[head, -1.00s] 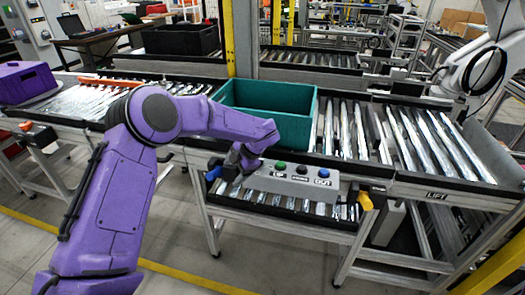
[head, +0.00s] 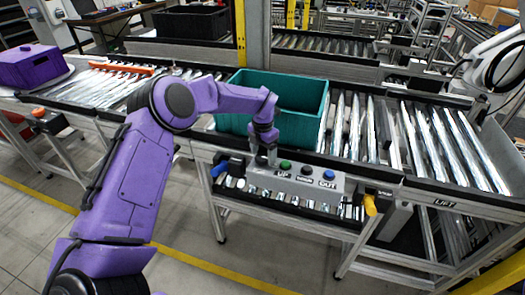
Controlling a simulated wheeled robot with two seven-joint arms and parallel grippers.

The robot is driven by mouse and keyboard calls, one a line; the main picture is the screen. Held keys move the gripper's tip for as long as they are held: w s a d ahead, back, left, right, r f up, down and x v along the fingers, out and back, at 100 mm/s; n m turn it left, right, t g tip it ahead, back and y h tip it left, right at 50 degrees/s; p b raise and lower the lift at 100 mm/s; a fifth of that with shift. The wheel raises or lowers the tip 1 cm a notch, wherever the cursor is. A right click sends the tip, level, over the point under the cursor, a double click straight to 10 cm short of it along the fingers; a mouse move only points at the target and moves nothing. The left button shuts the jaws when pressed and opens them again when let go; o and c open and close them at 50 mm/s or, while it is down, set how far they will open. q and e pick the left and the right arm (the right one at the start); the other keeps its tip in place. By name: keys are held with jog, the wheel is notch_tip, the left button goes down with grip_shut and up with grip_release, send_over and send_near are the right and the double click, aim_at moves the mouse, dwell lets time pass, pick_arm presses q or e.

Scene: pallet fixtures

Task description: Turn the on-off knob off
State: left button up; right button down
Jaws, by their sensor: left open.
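A grey control panel (head: 297,184) sits on the front of the conveyor frame. On it a green button (head: 285,166), a dark round knob (head: 307,170) and a blue button (head: 329,175) stand in a row. The dark knob's label is too small to read, and which way it is turned cannot be told. My left gripper (head: 262,158) is open and points down at the panel's left end, left of the green button and apart from the dark knob. It hides that end of the panel. My right gripper is not in view.
A teal crate (head: 236,124) stands on the roller conveyor just behind the panel. A blue handle (head: 218,169) and a yellow handle (head: 370,204) stick out on either side. A purple box (head: 32,68) is at the far left. Rollers at right are clear.

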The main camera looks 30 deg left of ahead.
pick_arm(q)
jog(key=shift+f, duration=0.5)
jog(key=shift+s+a, duration=0.1)
jog(key=c, duration=1)
jog(key=shift+c, duration=0.2)
